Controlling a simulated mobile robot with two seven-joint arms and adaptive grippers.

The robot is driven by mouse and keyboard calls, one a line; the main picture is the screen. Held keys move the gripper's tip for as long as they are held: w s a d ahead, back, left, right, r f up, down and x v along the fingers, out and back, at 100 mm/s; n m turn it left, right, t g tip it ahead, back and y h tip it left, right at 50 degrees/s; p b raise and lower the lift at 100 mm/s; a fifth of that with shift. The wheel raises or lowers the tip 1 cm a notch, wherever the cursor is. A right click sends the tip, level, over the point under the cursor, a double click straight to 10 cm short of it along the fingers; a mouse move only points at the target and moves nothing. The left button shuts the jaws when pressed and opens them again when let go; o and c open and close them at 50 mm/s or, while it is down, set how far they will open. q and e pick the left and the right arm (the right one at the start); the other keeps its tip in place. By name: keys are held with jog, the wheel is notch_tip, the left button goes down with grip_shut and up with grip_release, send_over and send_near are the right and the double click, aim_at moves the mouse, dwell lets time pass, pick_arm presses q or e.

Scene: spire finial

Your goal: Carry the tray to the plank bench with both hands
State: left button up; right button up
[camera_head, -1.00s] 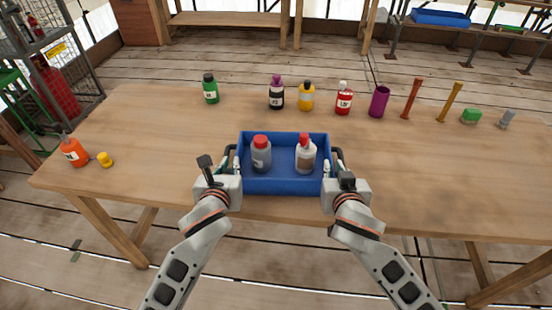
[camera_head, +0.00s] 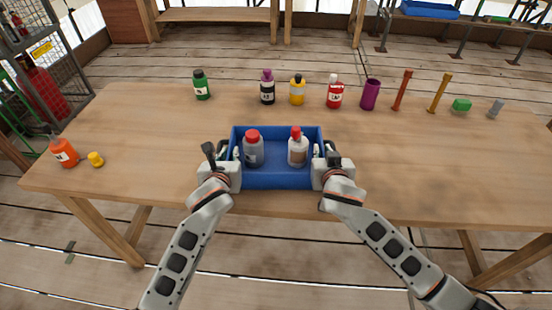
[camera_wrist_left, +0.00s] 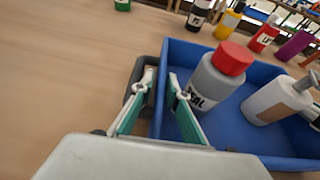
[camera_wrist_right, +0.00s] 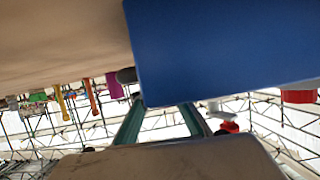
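The blue tray (camera_head: 277,181) is at the front middle of the wooden table. It holds a grey bottle with a red cap (camera_head: 253,150) and a white bottle with a red top (camera_head: 298,149), both upright. My left gripper (camera_head: 231,154) is at the tray's left end; in the left wrist view its fingers (camera_wrist_left: 161,82) are shut around the wall. My right gripper (camera_head: 320,153) is at the right end; in the right wrist view its fingers (camera_wrist_right: 160,106) meet the tray (camera_wrist_right: 220,50), partly hidden by it. I cannot tell whether the tray touches the table.
Behind the tray stand green (camera_head: 202,86), dark (camera_head: 267,88), yellow (camera_head: 297,90) and red (camera_head: 335,92) bottles and a purple cup (camera_head: 370,94). An orange bottle (camera_head: 64,152) is at the left. Another blue tray (camera_head: 430,10) is on a far-right bench.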

pick_arm(q)
jog(key=shift+w+f, duration=0.1)
jog(key=shift+w, duration=0.4)
pick_arm(e)
jog(key=shift+w+f, duration=0.2)
jog(key=shift+w, duration=0.25)
pick_arm(q)
grip_shut()
pick_arm(e)
grip_shut()
jog(key=shift+r, duration=0.1)
pick_arm(q)
jog(key=shift+r, duration=0.3)
pick_arm(e)
jog(key=shift+r, duration=0.1)
